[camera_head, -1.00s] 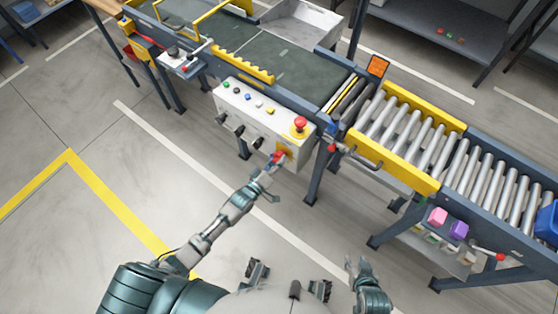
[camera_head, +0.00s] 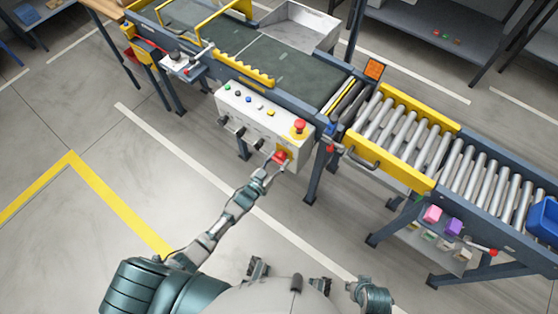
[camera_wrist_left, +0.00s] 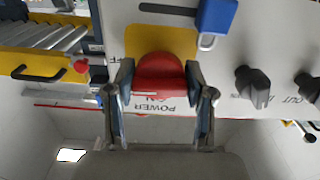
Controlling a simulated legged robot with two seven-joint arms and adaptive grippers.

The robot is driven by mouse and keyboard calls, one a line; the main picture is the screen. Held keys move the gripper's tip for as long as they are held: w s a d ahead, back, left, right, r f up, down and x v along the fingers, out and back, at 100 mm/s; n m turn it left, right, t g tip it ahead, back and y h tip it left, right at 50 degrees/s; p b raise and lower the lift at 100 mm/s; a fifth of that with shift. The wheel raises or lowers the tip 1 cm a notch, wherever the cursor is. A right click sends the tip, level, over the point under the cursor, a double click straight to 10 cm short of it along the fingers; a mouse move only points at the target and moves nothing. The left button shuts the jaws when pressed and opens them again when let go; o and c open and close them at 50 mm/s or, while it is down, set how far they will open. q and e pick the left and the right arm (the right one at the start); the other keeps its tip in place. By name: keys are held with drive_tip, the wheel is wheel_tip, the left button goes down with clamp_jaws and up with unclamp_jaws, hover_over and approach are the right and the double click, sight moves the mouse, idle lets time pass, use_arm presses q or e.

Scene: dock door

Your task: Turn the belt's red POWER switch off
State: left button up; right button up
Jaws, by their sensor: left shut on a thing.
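The red POWER switch (camera_head: 280,157) sits on a yellow plate at the lower right of the white control panel (camera_head: 235,108) on the belt's side. The left wrist view shows the switch as a red knob (camera_wrist_left: 160,75), with the printed word POWER upside down beside it. My left gripper (camera_head: 273,164) reaches the panel's lower right corner. In the wrist view the left gripper (camera_wrist_left: 158,88) has one finger on each side of the red knob and is shut on it. My right arm shows at the bottom of the head view; its fingers cannot be made out clearly.
A red mushroom button (camera_head: 299,126) stands above the switch. Several dark knobs (camera_wrist_left: 252,88) and a blue padlock (camera_wrist_left: 216,20) are close by on the panel. The roller conveyor (camera_head: 410,135) stands to the right. The floor in front of the panel is clear.

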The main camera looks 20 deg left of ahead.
use_arm(q)
drive_tip(key=shift+a+r+m, duration=0.1)
drive_tip(key=shift+a+m, duration=0.15)
drive_tip(key=shift+m, duration=0.15)
use_arm(e)
drive_tip(key=shift+w+d+f, duration=0.1)
drive_tip(key=shift+w+f, duration=0.1)
drive_tip(key=shift+f, duration=0.15)
use_arm(q)
drive_tip(key=o, duration=1.2)
drive_tip(key=shift+c, duration=0.2)
drive_tip(key=shift+s+r, duration=0.15)
drive_tip(key=shift+s, duration=0.1)
drive_tip(key=shift+f, duration=0.2)
use_arm(e)
drive_tip(key=shift+s+a+r, duration=0.15)
drive_tip(key=shift+s+a, duration=0.15)
drive_tip(key=shift+a, duration=0.1)
use_arm(q)
drive_tip(key=v, duration=1.2)
use_arm(e)
drive_tip(key=shift+w+d, duration=0.1)
drive_tip(key=shift+d, duration=0.05)
